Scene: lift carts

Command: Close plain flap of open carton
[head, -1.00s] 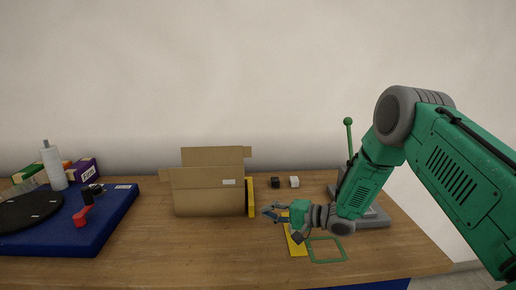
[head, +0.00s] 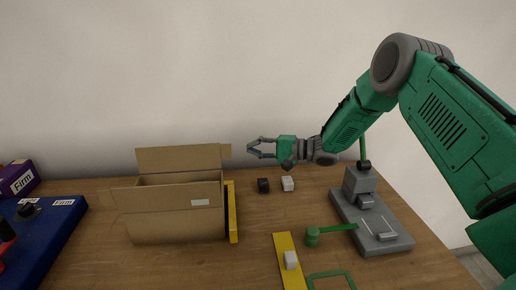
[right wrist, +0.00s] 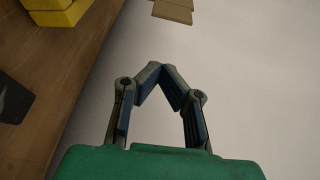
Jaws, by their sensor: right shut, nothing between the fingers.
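The open carton (head: 175,220) stands on the table, left of centre in the head view, with its top open. A plain flap (head: 180,159) stands up at its back. The front flap (head: 165,197) has a white label (head: 200,203), and small side flaps stick out left and right. My right gripper (head: 251,147) is shut and empty, raised just right of the back flap and apart from it. In the right wrist view its fingers (right wrist: 162,69) converge at the tips, and a piece of cardboard (right wrist: 173,10) shows at the top edge. My left gripper is not in view.
A yellow block (head: 232,212) stands against the carton's right side. Black (head: 263,185) and white (head: 287,183) cubes lie behind it. A grey lever device (head: 370,215), a yellow strip (head: 288,262) and a green frame (head: 330,280) are to the right. A blue board (head: 40,235) lies left.

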